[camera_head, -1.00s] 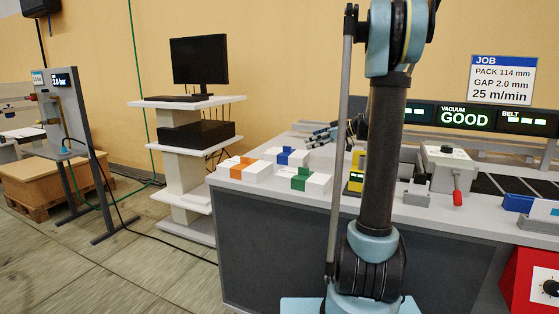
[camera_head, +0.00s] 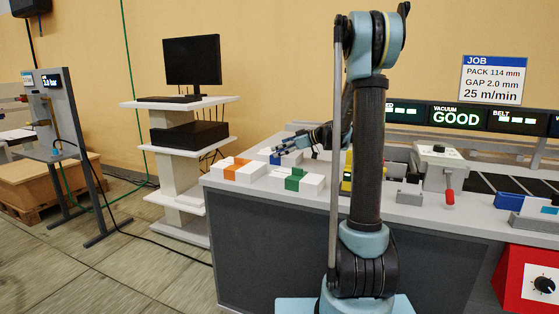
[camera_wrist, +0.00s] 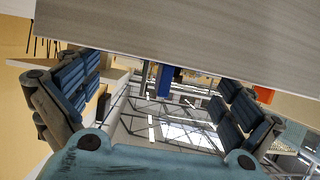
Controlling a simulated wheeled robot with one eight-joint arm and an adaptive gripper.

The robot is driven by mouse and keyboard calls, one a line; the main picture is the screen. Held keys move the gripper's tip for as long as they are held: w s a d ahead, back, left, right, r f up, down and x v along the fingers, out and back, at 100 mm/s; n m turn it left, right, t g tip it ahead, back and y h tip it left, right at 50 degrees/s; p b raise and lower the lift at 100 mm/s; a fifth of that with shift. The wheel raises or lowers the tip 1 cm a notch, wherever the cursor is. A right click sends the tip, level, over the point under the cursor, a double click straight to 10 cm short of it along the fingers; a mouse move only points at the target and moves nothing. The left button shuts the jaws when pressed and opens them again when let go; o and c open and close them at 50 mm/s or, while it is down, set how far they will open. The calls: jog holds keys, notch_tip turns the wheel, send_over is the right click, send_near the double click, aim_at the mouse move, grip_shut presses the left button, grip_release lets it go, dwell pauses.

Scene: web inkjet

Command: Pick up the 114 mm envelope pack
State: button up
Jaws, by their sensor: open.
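Three white envelope packs lie at the left end of the grey counter: one with an orange band (camera_head: 237,163), one with a green band (camera_head: 294,179) and one with a blue band (camera_head: 275,157). No readable size shows on any of them, so I cannot tell which is 114 mm. My gripper (camera_head: 287,147) is open beside and over the blue-banded pack, partly hiding it. The wrist view looks upside down; my gripper's two padded fingers (camera_wrist: 155,98) stand wide apart there, with a blue patch (camera_wrist: 165,76) between them, probably the blue band.
The grey counter (camera_head: 265,200) has a yellow device (camera_head: 347,172) right of the packs. A grey unit with a red-tipped lever (camera_head: 440,170) stands farther right. A white stand with a monitor (camera_head: 192,62) is left of the counter. A job sign (camera_head: 493,80) reads PACK 114 mm.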

jog(key=x, duration=0.3)
jog(key=shift+w+a+f, duration=0.1)
jog(key=shift+a, duration=0.25)
jog(key=c, duration=0.9)
jog(key=shift+c, duration=0.2)
